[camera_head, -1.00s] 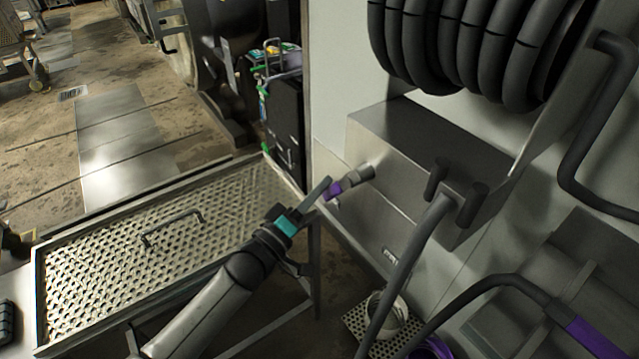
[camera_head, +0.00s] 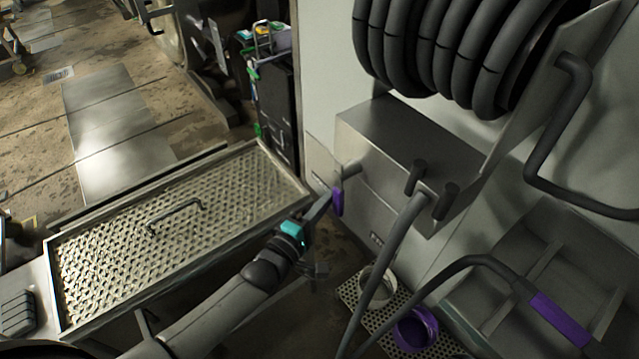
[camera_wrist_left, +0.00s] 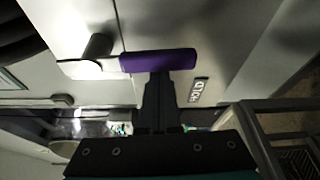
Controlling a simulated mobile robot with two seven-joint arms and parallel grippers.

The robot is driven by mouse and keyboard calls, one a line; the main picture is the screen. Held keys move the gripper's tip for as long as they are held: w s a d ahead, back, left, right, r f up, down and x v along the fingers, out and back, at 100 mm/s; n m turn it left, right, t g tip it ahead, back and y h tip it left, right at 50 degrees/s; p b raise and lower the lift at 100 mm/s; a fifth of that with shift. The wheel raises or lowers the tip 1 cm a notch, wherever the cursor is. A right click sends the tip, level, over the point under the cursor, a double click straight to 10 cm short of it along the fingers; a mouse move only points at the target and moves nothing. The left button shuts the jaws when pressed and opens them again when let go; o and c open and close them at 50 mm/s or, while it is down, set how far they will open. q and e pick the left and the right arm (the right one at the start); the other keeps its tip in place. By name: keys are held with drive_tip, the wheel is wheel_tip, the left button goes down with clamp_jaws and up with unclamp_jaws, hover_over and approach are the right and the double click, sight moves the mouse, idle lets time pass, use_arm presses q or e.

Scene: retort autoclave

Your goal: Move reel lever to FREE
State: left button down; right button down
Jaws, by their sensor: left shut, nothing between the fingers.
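The reel lever has a purple grip (camera_head: 338,201) and sits on the left face of the metal box (camera_head: 405,140) under the hose reel. Its grip hangs roughly downward from a short grey pivot (camera_head: 350,170). My left gripper (camera_head: 325,204) is shut and empty, with its fingertips at the purple grip's left side. In the left wrist view the purple grip (camera_wrist_left: 160,61) lies across the tips of the shut fingers (camera_wrist_left: 157,88), seemingly touching. A small label plate (camera_wrist_left: 199,90) is beside it; its text is hard to read. My right gripper is not in view.
A black hose coil (camera_head: 450,50) hangs above the box. A perforated metal table (camera_head: 160,245) with a handle stands at left. A hose with a purple sleeve (camera_head: 558,320) and a purple ring (camera_head: 416,328) are at lower right.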

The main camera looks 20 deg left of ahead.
sight(342, 206)
use_arm(q)
drive_tip(key=shift+s+d+r+n+g+p, duration=0.1)
drive_tip(key=shift+s+d+n+g+p, duration=0.2)
drive_tip(key=shift+s+d+n+p, duration=0.4)
drive_tip(key=n, duration=0.1)
drive_tip(key=d+n+p, duration=0.1)
drive_tip(key=shift+s+d+r+n+g, duration=0.2)
drive_tip(key=shift+s+n+g, duration=0.1)
drive_tip(key=shift+g, duration=0.1)
drive_tip(key=shift+s+d+p, duration=0.25)
drive_tip(key=shift+d+p, duration=0.05)
drive_tip(key=shift+d, duration=0.1)
